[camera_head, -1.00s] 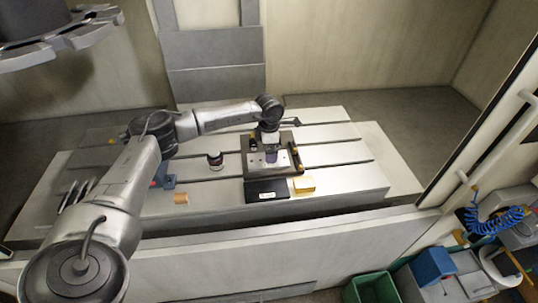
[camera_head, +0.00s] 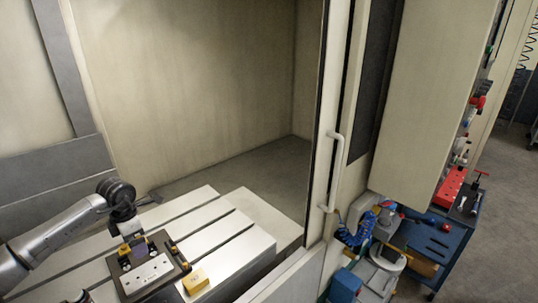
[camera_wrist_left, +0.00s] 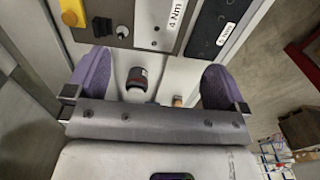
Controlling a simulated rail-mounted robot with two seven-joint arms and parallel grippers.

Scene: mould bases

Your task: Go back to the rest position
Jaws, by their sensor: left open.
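A light plate (camera_head: 147,274) lies on the mould base beside the gripper. A small dark and white cylinder (camera_wrist_left: 137,80) shows between the fingers, farther off. My right gripper is not in view.
A yellow block (camera_head: 195,281) lies right of the mould base. The machine's door frame with a white handle (camera_head: 333,170) stands to the right. Beyond it are a blue tool cart (camera_head: 440,240) and a red vise-like part (camera_head: 449,187). The table's right part (camera_head: 235,235) is clear.

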